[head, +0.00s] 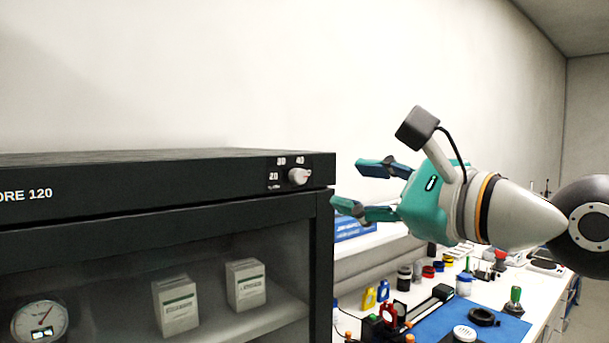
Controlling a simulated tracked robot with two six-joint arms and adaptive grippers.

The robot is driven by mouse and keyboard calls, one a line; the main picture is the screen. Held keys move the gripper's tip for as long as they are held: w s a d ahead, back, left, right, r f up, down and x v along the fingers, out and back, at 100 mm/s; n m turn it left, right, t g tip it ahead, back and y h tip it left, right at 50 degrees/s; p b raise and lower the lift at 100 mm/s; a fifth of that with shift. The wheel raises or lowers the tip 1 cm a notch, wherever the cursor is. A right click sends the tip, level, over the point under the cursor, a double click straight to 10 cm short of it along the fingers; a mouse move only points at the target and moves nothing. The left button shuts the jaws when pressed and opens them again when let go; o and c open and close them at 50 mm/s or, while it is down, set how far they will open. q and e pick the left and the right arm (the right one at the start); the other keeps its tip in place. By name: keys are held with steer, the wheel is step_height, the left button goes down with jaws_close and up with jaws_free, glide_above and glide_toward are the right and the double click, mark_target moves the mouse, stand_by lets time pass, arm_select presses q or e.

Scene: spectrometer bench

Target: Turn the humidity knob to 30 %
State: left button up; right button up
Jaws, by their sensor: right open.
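The humidity knob (298,177) is a small pale round knob on a dark dial plate (272,182) at the top right of the black cabinet front. Marks 20, 30 and 40 stand to its left and above it. A small reddish mark shows on the knob's right side, but its exact setting is too small to read. My right gripper (346,185) is teal and grey, open and empty. It is to the right of the knob with its fingers pointing left, apart from the knob. My left gripper is not in view.
The black cabinet (110,203) has a glass front with two white boxes (176,305) and a round gauge (40,322) inside. Its right edge is near my right fingers. A bench (540,303) with bottles, tools and a blue mat (505,328) lies below my right arm.

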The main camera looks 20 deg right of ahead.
mark_target(302, 178)
steer(key=p+x, duration=0.2)
steer(key=x, duration=0.9)
steer(key=shift+w+a, duration=0.1)
steer(key=shift+w, duration=0.25)
steer(key=shift+c, duration=0.2)
steer(key=shift+f, duration=0.1)
jaws_close()
